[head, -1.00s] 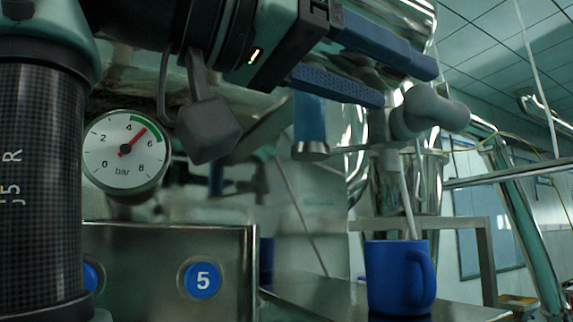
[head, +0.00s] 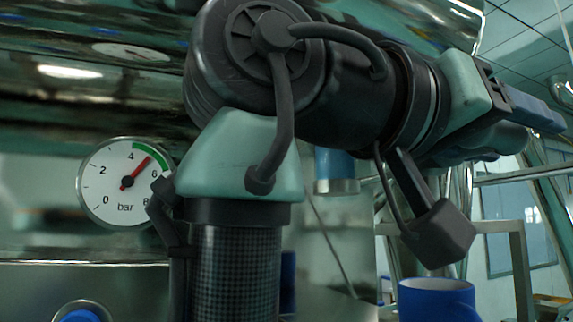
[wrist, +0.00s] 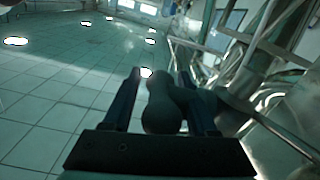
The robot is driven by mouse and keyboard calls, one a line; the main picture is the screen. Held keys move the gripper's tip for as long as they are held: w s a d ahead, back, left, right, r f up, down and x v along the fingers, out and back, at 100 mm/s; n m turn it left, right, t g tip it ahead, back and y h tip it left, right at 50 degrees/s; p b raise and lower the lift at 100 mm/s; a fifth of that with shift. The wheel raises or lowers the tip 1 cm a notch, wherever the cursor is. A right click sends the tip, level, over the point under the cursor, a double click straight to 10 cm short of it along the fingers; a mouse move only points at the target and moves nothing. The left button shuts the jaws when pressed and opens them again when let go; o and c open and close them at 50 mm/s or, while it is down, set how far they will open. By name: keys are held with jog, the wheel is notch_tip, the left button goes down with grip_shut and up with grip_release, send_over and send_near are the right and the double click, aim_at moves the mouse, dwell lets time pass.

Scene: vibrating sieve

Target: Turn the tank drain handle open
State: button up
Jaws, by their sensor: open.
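The drain handle, a grey rounded grip with a bulbous end (wrist: 163,108), lies between the two fingers of my gripper (wrist: 159,75) in the wrist view. The fingers are apart, one on each side of it. The right finger is very close to the handle; I cannot tell whether they touch. In the head view my gripper (head: 515,130) is at the upper right, with the handle (head: 497,139) partly hidden between its blue fingers. The handle's link to its valve is mostly hidden.
A blue mug (head: 436,300) stands below my wrist. A pressure gauge (head: 125,182) is at the left, above a panel with a blue button (head: 80,315). A blue cylinder with a metal end (head: 336,170) hangs behind my arm. Tiled floor (wrist: 60,100) is open at the wrist view's left.

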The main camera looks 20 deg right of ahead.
jog(key=shift+d, duration=0.35)
jog(key=shift+w+d, duration=0.1)
jog(key=shift+w, duration=0.05)
jog(key=shift+c, duration=0.2)
grip_shut()
dwell(0.9)
jog(key=shift+o, duration=0.2)
grip_release()
